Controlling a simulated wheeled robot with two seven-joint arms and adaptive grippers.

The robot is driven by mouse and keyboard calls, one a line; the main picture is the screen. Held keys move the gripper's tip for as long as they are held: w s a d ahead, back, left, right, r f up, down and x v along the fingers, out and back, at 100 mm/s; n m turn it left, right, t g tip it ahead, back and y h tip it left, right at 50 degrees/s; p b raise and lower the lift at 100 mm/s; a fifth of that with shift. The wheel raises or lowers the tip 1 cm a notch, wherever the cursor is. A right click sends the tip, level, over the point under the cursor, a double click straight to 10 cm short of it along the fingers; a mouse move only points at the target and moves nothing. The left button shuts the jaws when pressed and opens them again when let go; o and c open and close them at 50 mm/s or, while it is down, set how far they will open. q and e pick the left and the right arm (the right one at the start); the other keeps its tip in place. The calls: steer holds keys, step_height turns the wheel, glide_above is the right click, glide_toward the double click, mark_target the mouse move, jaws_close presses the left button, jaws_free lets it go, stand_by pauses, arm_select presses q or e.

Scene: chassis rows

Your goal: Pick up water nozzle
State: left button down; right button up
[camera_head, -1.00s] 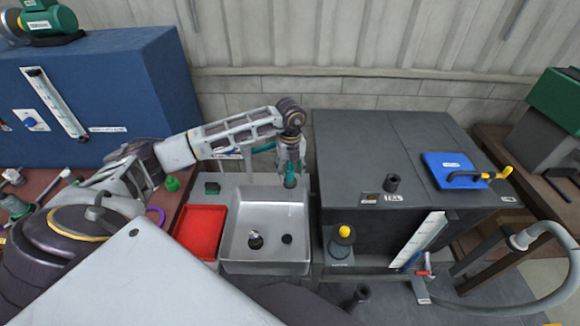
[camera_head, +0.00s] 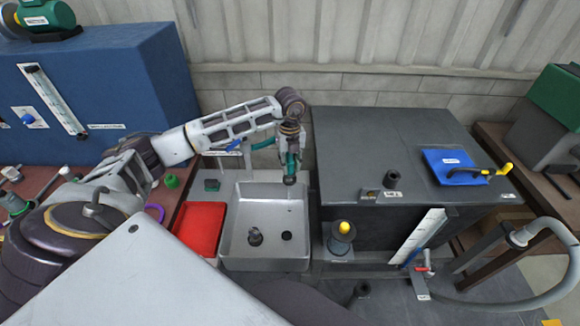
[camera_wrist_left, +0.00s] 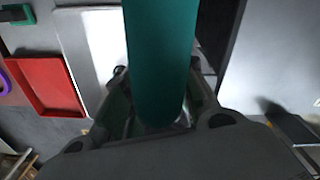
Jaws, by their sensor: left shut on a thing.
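The water nozzle is a teal-green rod with a dark tip. In the head view the nozzle (camera_head: 292,164) hangs above the back right corner of the metal sink (camera_head: 227,235). My left gripper (camera_head: 291,150) points down, shut on it. In the left wrist view the nozzle (camera_wrist_left: 161,60) fills the middle as a thick teal cylinder, and my left gripper's fingers (camera_wrist_left: 160,115) close on both sides of its lower end. My right gripper does not show.
A red tray (camera_head: 201,230) lies left of the sink. A dark tank (camera_head: 395,140) stands close on the right, with a blue pad (camera_head: 450,165) on top. A blue cabinet (camera_head: 110,90) stands at the back left, and a grey hose (camera_head: 510,300) curves at the right.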

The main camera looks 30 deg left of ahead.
arm_select(q)
step_height(320, 180, up, 8)
steer(key=shift+r+b, duration=0.1)
steer(key=shift+b, duration=0.55)
steer(key=shift+s, duration=0.2)
steer(key=shift+s+a+b, duration=0.2)
steer(key=shift+s+b, duration=0.05)
steer(key=shift+s, duration=0.7)
steer(key=shift+s+a+b, duration=0.2)
steer(key=shift+s+b, duration=0.05)
steer(key=shift+s, duration=0.65)
steer(key=shift+s+a+b, duration=0.2)
steer(key=shift+s+b, duration=0.05)
steer(key=shift+s, duration=0.7)
steer(key=shift+s+a+b, duration=0.2)
steer(key=shift+s+b, duration=0.3)
steer(key=shift+s, duration=0.45)
steer(key=shift+s+a+b, duration=0.25)
steer(key=shift+s+b, duration=0.25)
steer(key=shift+s, duration=0.5)
steer(key=shift+s+a+b, duration=0.2)
steer(key=shift+s+b, duration=0.3)
steer(key=shift+s, duration=0.45)
